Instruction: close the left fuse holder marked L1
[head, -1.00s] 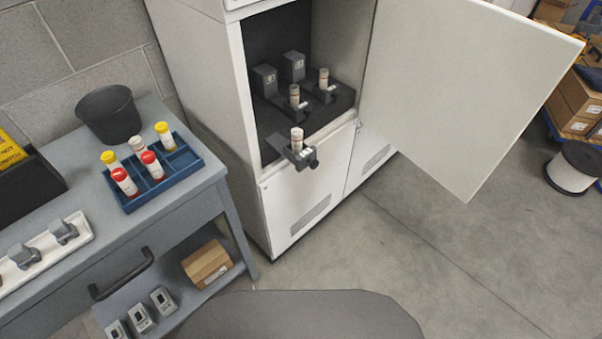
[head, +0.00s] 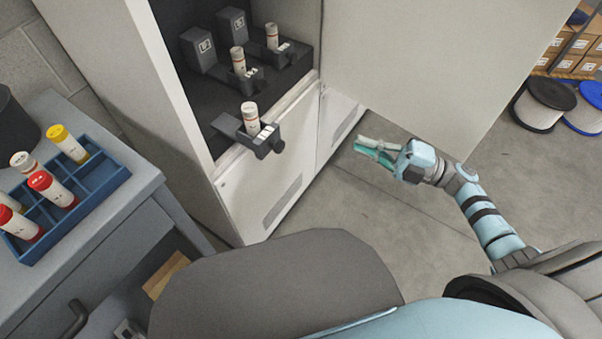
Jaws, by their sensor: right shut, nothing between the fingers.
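The left fuse holder (head: 232,127) is the nearest of the three in the cabinet. Its dark carrier is pulled out past the cabinet's front edge, with a white fuse (head: 250,118) standing upright in it. Its marking is not readable, and the part behind it is hidden by the cabinet's side wall. My right gripper (head: 361,148) is shut and empty, in front of the cabinet, to the right of the holder and well apart from it. My left gripper is not in view.
Two further holders with fuses (head: 238,61) (head: 272,36) sit deeper inside. The open cabinet door (head: 430,60) stands to the right, behind my right gripper. A workbench with a blue tube rack (head: 110,184) is on the left. The floor before the cabinet is clear.

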